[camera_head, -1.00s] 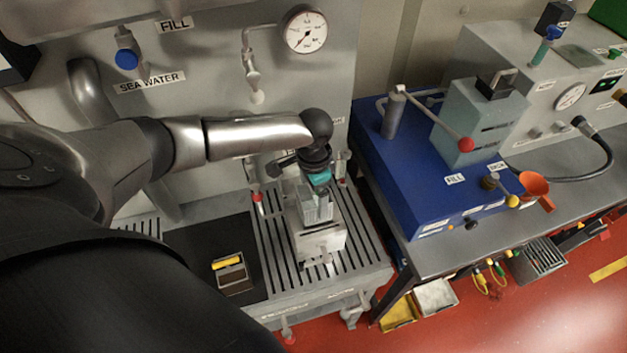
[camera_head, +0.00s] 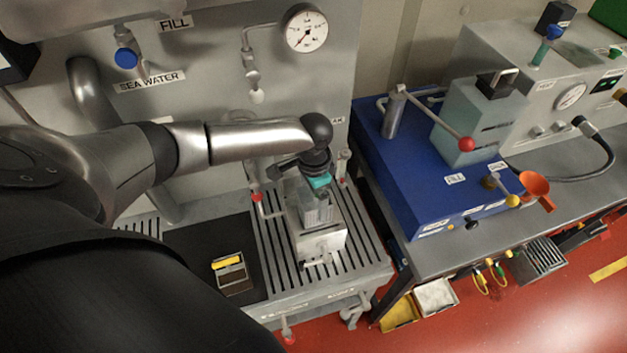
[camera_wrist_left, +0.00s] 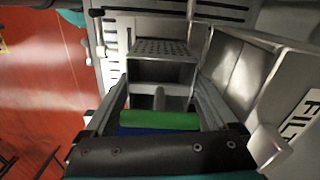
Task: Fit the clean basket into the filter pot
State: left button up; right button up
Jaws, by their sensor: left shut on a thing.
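My left gripper (camera_head: 318,192) points down over the filter pot (camera_head: 318,243), a pale grey box on the slotted drain top. It is shut on the clean basket (camera_head: 318,210), a grey metal box that shows between and below the fingers. In the left wrist view a green bar (camera_wrist_left: 158,120) lies between the two fingers, with a perforated metal face (camera_wrist_left: 160,48) beyond it. The basket is over the pot's top; how far it is inside is hard to tell. My right gripper is not in view.
Another small metal basket with a yellow bar (camera_head: 229,262) sits on the black mat (camera_head: 205,245) at left. A blue machine (camera_head: 420,185) stands on the bench to the right. A panel with pipes and a gauge (camera_head: 306,30) rises behind the pot.

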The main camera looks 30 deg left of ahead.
aim_at(314, 207)
pick_arm(q)
jog(key=shift+f+b, duration=1.2)
jog(key=shift+f, duration=0.8)
jog(key=o, duration=1.2)
notch_tip(314, 207, up, 15)
jog(key=shift+r+p, duration=0.1)
jog(key=shift+p, duration=0.25)
